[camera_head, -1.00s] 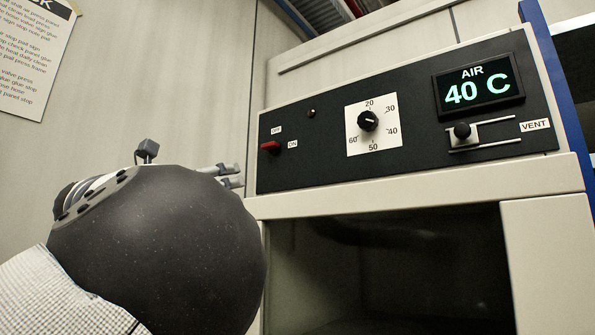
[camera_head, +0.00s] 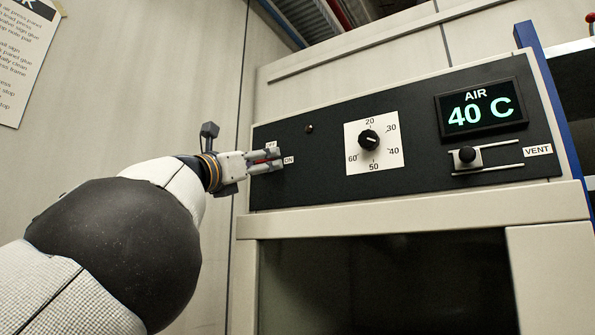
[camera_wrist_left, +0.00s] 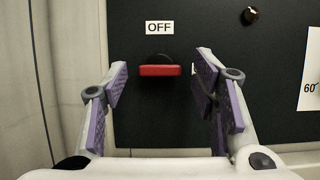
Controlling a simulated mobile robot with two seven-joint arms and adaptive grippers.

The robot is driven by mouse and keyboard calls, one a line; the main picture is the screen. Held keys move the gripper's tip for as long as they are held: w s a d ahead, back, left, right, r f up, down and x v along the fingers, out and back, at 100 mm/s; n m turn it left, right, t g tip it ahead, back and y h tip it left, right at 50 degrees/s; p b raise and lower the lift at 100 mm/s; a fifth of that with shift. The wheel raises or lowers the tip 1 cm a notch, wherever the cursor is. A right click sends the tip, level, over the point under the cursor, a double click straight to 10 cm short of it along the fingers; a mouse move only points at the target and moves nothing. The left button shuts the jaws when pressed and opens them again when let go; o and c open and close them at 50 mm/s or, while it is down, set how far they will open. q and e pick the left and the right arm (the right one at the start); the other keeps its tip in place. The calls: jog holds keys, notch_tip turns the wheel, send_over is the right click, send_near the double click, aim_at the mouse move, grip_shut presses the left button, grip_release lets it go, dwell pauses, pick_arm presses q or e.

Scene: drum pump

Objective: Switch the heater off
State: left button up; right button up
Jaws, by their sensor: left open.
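The heater's black control panel (camera_head: 330,130) has a red switch (camera_head: 267,161) at its left end, between the OFF and ON labels. In the left wrist view the red switch lever (camera_wrist_left: 160,70) sits just below the OFF label (camera_wrist_left: 159,27), between and beyond my open fingers. My left gripper (camera_head: 276,160) is open at the panel's left end, with its fingers on either side of the switch. In the left wrist view the left gripper (camera_wrist_left: 160,95) shows a gap between each purple-padded finger and the switch. The ON label (camera_head: 289,160) is partly covered in the left wrist view.
To the right are a small dark knob (camera_head: 309,129), a round dial (camera_head: 368,139) on a white plate, the AIR display (camera_head: 481,109) reading 40 C, and the vent slider (camera_head: 467,155). A dark chamber opening (camera_head: 390,285) lies below. A paper sign (camera_head: 27,60) hangs on the left wall.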

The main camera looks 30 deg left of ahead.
pick_arm(q)
jog(key=shift+f, duration=0.1)
jog(key=c, duration=1.2)
jog(key=shift+o, duration=0.2)
pick_arm(e)
jog(key=shift+r, duration=0.1)
pick_arm(q)
jog(key=shift+s+d+r+n+g+y+p, duration=0.2)
jog(key=shift+n+g+y+p, duration=0.9)
jog(key=shift+n, duration=2.65)
jog(key=shift+w+d+r+n+g+y+p, duration=0.25)
jog(key=shift+n+g+y+p, duration=0.8)
jog(key=shift+n, duration=2.65)
jog(key=shift+s+d+r+n+g+y+p, duration=0.3)
jog(key=shift+n+y+p, duration=0.85)
jog(key=shift+n, duration=2.6)
pick_arm(e)
jog(key=w+r+t, duration=0.3)
jog(key=w+r, duration=0.4)
jog(key=shift+w+r+b, duration=0.15)
jog(key=shift+w+b, duration=0.05)
jog(key=shift+b, duration=0.1)
pick_arm(q)
jog(key=shift+w+a+g+y, duration=0.15)
jog(key=shift+a+g+y, duration=0.05)
jog(key=shift+g+y, duration=0.1)
